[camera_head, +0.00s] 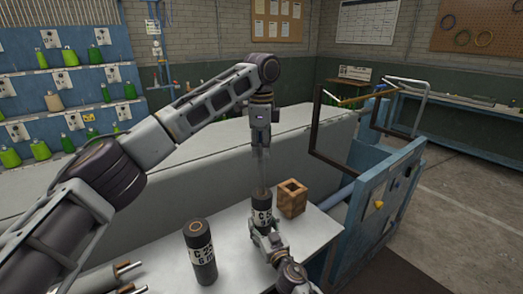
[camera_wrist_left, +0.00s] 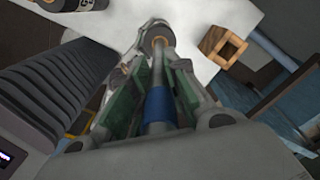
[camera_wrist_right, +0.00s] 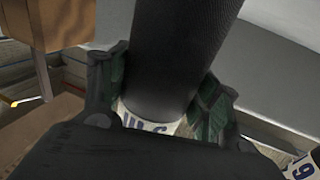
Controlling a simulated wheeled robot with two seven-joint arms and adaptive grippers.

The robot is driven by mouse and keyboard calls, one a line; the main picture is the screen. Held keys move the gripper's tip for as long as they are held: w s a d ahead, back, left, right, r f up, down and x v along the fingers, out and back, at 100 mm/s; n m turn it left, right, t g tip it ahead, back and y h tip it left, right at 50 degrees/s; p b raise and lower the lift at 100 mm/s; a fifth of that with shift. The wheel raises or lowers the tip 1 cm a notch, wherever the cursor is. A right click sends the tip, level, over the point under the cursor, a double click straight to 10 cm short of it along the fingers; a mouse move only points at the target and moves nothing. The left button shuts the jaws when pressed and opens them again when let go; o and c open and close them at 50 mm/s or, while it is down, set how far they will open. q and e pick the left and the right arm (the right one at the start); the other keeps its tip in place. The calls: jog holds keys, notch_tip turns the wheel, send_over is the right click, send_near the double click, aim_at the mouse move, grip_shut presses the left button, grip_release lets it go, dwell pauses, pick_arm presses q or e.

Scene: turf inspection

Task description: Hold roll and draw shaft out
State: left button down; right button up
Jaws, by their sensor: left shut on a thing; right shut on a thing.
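A dark roll with a white lettered label (camera_head: 261,203) stands upright on the pale table (camera_head: 237,245). My right gripper (camera_head: 270,240) is shut around its side; the right wrist view shows the dark roll (camera_wrist_right: 182,50) between the finger pads (camera_wrist_right: 160,95). My left gripper (camera_head: 262,150) is above the roll, pointing down and shut on the metal shaft (camera_head: 262,176). In the left wrist view the shaft with a blue band (camera_wrist_left: 159,100) runs between the pads (camera_wrist_left: 158,85) towards the roll's top (camera_wrist_left: 160,40). How deep the shaft sits inside is hidden.
A wooden block with a square hole (camera_head: 292,200) stands close right of the roll. A second labelled roll (camera_head: 200,252) stands front left. Metal shafts (camera_head: 118,272) lie at the table's left front. A blue frame (camera_head: 375,215) stands at the right.

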pick_arm(q)
jog(key=shift+r, duration=6.65)
pick_arm(e)
jog(key=o, duration=1.6)
jog(key=shift+s, duration=0.1)
jog(key=shift+v, duration=5.9)
jog(key=shift+d, duration=0.1)
